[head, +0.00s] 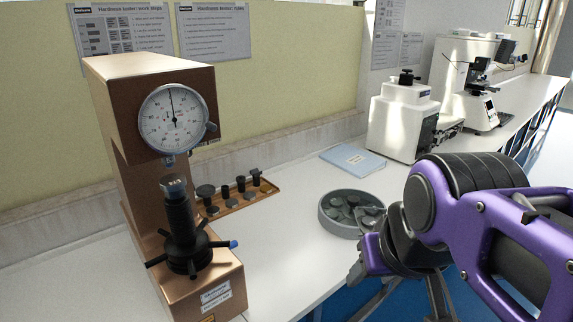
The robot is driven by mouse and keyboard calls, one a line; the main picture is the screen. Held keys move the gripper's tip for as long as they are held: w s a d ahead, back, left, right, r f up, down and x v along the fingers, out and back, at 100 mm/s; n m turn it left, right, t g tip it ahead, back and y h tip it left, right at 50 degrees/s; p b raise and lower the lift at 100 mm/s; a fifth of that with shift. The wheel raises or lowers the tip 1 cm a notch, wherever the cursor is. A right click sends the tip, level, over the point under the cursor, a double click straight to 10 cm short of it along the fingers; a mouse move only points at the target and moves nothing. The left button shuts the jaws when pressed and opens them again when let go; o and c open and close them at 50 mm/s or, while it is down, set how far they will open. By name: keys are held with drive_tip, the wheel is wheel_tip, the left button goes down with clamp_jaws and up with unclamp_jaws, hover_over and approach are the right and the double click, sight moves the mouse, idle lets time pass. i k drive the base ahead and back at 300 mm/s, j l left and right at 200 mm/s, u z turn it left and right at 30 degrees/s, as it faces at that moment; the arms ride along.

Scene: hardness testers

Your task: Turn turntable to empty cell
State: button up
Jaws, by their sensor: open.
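The turntable (325,212) is a round grey-green tray with a raised rim on the white bench, right of centre. Several grey round pieces lie in its cells. Which cell is empty cannot be told at this size, and its right edge is partly hidden by my arm. My gripper (356,268) is at the front right of the turntable, low near the bench's front edge. Its fingers are small and partly hidden by the purple and black wrist. It appears open with nothing between the fingers. Whether it touches the turntable's rim cannot be told.
A copper-coloured hardness tester (130,150) with a dial and a spoked handwheel (187,252) stands at the left. A blue booklet (352,160) lies behind the turntable. White testers (398,120) stand farther back right.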

sight(353, 202)
drive_tip(key=i+l+u, duration=0.15)
drive_tip(key=l+u, duration=0.25)
drive_tip(key=i+l+u, duration=0.15)
drive_tip(key=u, duration=0.25)
drive_tip(key=i+l+u, duration=0.1)
drive_tip(key=l+u, duration=0.2)
drive_tip(key=l, duration=0.55)
drive_tip(key=i+l+u, duration=0.1)
drive_tip(key=l, duration=0.75)
